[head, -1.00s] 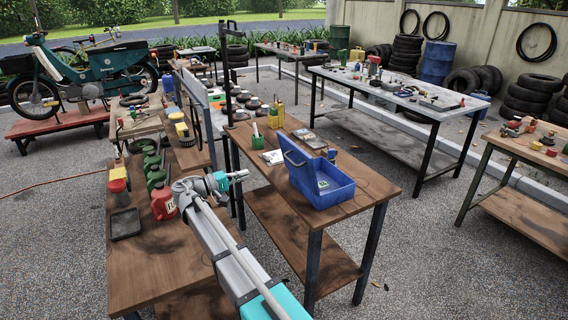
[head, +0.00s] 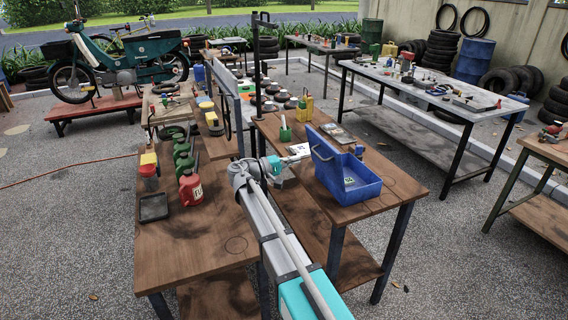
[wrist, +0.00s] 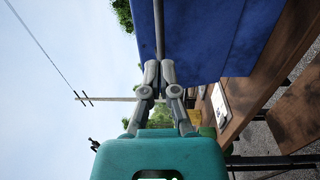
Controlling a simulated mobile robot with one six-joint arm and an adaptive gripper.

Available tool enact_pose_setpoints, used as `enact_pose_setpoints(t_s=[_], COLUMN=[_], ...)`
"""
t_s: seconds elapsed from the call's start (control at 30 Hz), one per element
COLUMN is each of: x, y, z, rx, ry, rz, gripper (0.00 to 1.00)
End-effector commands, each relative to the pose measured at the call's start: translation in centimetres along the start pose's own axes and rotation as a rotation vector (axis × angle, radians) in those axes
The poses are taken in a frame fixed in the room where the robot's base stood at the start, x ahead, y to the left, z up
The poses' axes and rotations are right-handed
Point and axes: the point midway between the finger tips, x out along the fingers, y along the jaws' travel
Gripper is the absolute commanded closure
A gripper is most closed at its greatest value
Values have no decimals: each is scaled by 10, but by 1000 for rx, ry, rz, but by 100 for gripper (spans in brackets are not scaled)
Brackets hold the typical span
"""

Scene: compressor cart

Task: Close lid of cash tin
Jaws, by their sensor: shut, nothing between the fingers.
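The blue cash tin (head: 362,190) stands on the wooden table with its lid (head: 327,160) raised. The lid stands up on the tin's left side, its handle at the top. My gripper (head: 300,154) is just left of the raised lid, on its outer side. In the wrist view the lid (wrist: 210,35) fills the top right. Its grey handle bar (wrist: 158,28) runs down to the fingertips of my gripper (wrist: 159,66). The fingers are together and hold nothing. I cannot tell whether they touch the handle or lid.
The wooden table (head: 385,201) also bears a green pot (head: 286,134) and a yellow container (head: 304,108) behind the tin. A second table (head: 200,250) at left holds a red can (head: 191,190) and a black tray (head: 153,207).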

Motion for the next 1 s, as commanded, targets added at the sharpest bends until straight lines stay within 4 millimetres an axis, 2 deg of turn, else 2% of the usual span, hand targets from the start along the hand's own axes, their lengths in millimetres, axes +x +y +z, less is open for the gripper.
enact_pose_setpoints(t_s=[0.2,0.4,0.83,0.87,1.0], x=[33,50,57,64,61], y=[0,0,0,0,0], z=[0,0,0,4,1], rx=[0,0,0,0,0], ry=[-2,-1,-1,-2,-4], rz=[0,0,0,0,-2], gripper=[100,100,100,100,100])
